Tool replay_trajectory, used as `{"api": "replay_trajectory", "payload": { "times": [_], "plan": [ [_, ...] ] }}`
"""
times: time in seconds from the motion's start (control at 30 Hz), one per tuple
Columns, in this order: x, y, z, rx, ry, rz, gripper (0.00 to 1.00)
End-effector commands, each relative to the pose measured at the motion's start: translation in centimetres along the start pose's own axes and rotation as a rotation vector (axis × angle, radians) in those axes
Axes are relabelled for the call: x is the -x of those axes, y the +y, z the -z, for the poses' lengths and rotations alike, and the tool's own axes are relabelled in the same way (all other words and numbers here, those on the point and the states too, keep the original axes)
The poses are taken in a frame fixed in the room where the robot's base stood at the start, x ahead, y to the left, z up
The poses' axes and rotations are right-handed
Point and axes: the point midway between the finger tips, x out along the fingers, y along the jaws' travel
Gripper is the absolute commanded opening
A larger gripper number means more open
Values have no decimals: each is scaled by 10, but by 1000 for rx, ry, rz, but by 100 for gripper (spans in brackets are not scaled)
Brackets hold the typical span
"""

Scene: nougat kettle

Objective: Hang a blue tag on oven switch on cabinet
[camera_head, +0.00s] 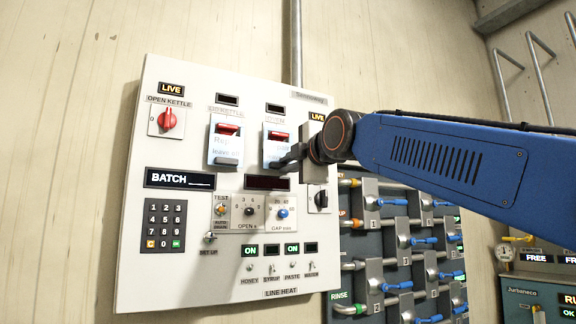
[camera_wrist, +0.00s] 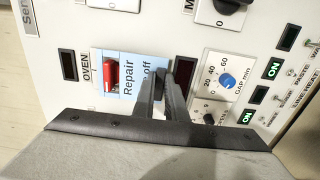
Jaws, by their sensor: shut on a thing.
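A light-blue tag (camera_head: 272,154) hangs against the cabinet panel at the red oven switch (camera_head: 279,136), under the "OVEN" label. In the wrist view the tag (camera_wrist: 128,88) reads "Repair" and "off", and the red switch handle (camera_wrist: 111,75) shows through its upper part. My gripper (camera_head: 284,163) comes in from the right. In the wrist view my gripper (camera_wrist: 166,83) is shut on the dark tab at the tag's lower end. The fingers hide part of the tag's text. I cannot tell whether the tag rests fully on the switch.
A similar blue tag (camera_head: 223,152) hangs on the kettle switch to the left. A red knob (camera_head: 167,120), a keypad (camera_head: 163,226) and small dials (camera_head: 283,213) stick out of the panel. A rack of blue-handled valves (camera_head: 400,240) stands at the lower right.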

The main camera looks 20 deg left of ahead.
Motion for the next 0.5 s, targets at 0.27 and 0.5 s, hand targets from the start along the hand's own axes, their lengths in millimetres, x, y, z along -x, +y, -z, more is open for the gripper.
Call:
{"api": "replay_trajectory", "payload": {
  "times": [0.27, 0.5],
  "plan": [
    [0, 0, 0, 0, 0, 0, 34],
    [3, 0, 0, 0, 0, 0, 34]
  ]
}}
